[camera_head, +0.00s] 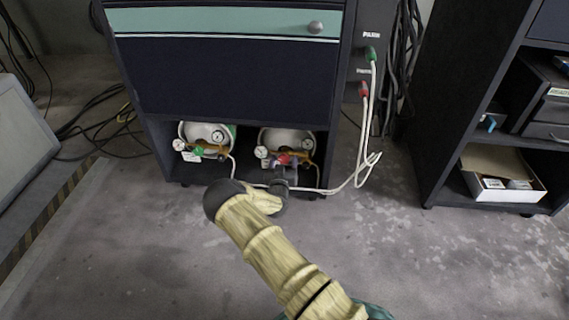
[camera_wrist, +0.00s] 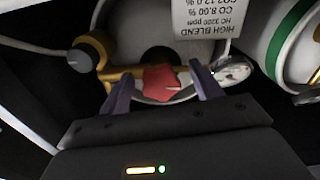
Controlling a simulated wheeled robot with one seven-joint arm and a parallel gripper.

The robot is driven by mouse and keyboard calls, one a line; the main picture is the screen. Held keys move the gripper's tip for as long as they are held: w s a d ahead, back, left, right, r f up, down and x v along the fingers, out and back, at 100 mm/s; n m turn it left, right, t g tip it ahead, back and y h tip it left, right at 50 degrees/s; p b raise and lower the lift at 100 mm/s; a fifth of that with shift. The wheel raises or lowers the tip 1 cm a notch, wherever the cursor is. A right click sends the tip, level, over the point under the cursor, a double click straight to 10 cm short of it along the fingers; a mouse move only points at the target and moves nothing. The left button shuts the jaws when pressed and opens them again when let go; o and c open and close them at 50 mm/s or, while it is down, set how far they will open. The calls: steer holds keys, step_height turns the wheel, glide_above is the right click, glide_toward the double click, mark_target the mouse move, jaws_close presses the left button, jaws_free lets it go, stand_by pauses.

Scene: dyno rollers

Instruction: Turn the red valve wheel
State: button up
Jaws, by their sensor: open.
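The red valve wheel (camera_wrist: 160,82) sits on the brass fitting of a pale gas cylinder, and its lobed face shows in the wrist view. In the head view the red wheel (camera_head: 284,159) is small, at the right-hand cylinder (camera_head: 289,138) in the cabinet's lower bay. My gripper (camera_wrist: 162,91) is open, with one dark finger on each side of the wheel and visible gaps between. I cannot tell how far the fingertips reach along the wheel's depth. In the head view my gripper (camera_head: 282,172) is just in front of the wheel and partly covers the fitting.
A second cylinder (camera_head: 205,133) with a green knob (camera_head: 198,151) stands at left in the same bay. Gauges (camera_wrist: 233,68) flank the fittings closely. White hoses (camera_head: 365,150) hang at the cabinet's right. A shelf (camera_head: 500,192) stands further right. The floor in front is mostly clear.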

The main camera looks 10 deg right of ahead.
steer(key=shift+x, duration=1)
steer(key=c, duration=1)
steer(key=shift+o, duration=0.2)
steer(key=shift+r+m, duration=0.1)
steer(key=shift+m, duration=0.3)
steer(key=m+p, duration=0.2)
steer(key=shift+a+r+m, duration=0.1)
steer(key=shift+m, duration=0.2)
steer(key=m+p, duration=0.3)
steer(key=m, duration=0.1)
steer(key=m+p, duration=0.2)
steer(key=m, duration=0.3)
steer(key=shift+a+m+p, duration=0.15)
steer(key=shift+m+p, duration=0.15)
steer(key=shift+a+m+p, duration=0.1)
steer(key=shift+m+p, duration=0.4)
steer(key=shift+m, duration=1)
